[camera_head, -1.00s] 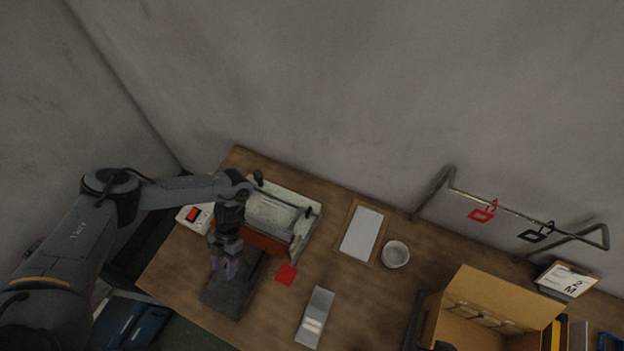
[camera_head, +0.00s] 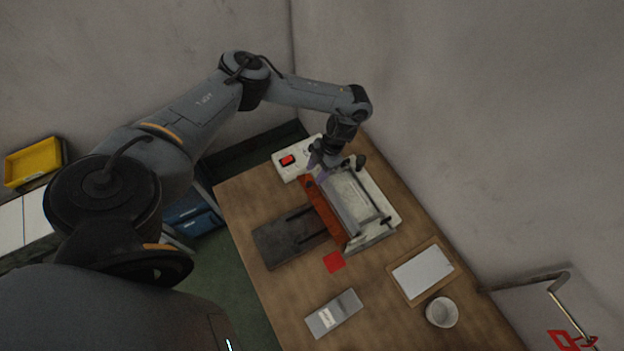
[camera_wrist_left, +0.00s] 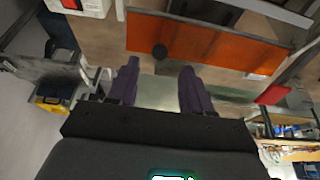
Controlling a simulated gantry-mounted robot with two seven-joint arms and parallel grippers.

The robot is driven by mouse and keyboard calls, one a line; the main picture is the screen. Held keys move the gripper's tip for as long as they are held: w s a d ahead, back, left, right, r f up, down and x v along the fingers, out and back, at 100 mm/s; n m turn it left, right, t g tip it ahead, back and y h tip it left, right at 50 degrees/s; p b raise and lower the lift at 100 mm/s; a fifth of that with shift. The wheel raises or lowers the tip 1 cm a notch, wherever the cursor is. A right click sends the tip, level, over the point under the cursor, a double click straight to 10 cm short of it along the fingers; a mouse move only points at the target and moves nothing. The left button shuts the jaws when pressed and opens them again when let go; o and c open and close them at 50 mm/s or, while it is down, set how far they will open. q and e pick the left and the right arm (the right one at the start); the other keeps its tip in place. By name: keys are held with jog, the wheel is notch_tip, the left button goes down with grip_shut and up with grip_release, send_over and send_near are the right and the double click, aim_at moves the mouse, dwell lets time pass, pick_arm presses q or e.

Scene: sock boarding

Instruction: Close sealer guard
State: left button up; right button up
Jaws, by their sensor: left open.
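The sealer (camera_head: 352,200) is a pale machine on the wooden bench, with its orange guard (camera_head: 324,212) along the side facing the dark plate. The guard also shows in the left wrist view (camera_wrist_left: 215,48) as a wide orange panel; its exact tilt is hard to tell. My left gripper (camera_head: 320,158) is at the sealer's far end, by the guard's end. In the left wrist view its purple fingers (camera_wrist_left: 158,84) are apart with nothing between them. My right gripper is not in view.
A white box with a red switch (camera_head: 288,160) stands beside the sealer. A dark plate (camera_head: 282,243) lies before it. A red square (camera_head: 334,262), grey block (camera_head: 334,314), white pad (camera_head: 422,273) and bowl (camera_head: 442,312) lie nearer. The wall rises close behind.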

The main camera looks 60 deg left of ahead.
aim_at(310, 183)
pick_arm(q)
jog(key=shift+b+x, duration=0.45)
jog(key=shift+x, duration=2)
jog(key=shift+c, duration=0.3)
grip_shut()
